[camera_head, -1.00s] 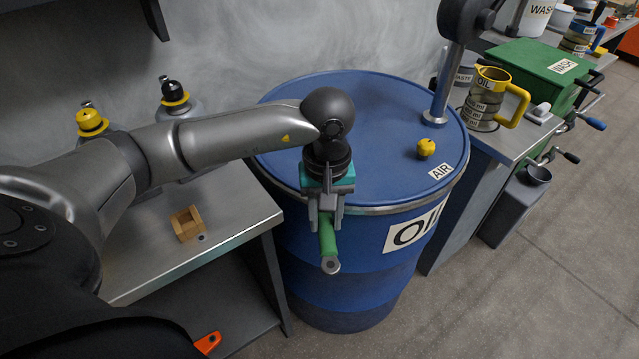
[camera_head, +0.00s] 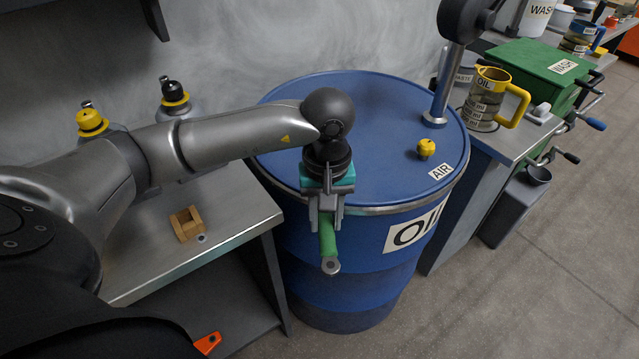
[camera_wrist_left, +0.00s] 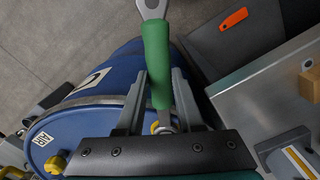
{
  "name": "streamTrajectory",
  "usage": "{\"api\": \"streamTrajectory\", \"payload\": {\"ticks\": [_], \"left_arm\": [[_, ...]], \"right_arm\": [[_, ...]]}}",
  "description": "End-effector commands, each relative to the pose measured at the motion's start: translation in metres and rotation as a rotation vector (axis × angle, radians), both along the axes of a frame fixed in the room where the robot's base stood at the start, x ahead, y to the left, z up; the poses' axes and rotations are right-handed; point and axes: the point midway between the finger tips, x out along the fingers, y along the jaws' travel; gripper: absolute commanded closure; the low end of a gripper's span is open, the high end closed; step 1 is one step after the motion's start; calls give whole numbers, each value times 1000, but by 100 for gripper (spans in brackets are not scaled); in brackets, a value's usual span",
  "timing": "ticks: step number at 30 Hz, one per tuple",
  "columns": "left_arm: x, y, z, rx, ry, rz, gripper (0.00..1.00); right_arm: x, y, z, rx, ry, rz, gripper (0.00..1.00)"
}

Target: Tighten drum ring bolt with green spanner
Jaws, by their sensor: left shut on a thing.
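The green spanner (camera_head: 328,238) is held in my left gripper (camera_head: 327,208), which is shut on its green handle. The spanner hangs in front of the blue oil drum (camera_head: 345,295), near the ring (camera_head: 400,207) around the drum's top edge. In the left wrist view the green spanner (camera_wrist_left: 157,62) runs between the two fingers of my left gripper (camera_wrist_left: 160,82), with a grey metal end at the top and another metal part low between the fingers. The ring bolt cannot be made out; the gripper and spanner cover that part of the ring. My right gripper is not in view.
A metal bench (camera_head: 150,245) with a small wooden block (camera_head: 186,223) stands left of the drum. A yellow cap (camera_head: 426,148) and a grey post (camera_head: 440,85) are on the drum lid. A bench with an oil jug (camera_head: 485,97) stands to the right. The floor in front right is clear.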

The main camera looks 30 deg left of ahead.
Motion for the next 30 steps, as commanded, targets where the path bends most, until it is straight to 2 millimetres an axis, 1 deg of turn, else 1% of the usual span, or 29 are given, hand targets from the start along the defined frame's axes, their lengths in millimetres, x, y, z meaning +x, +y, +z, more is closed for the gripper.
{"api": "streamTrajectory", "payload": {"ticks": [24,30], "left_arm": [[-15,27,0,1,0,-256,100],[-17,31,0,0,1,-298,100]], "right_arm": [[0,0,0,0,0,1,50],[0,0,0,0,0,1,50]]}}
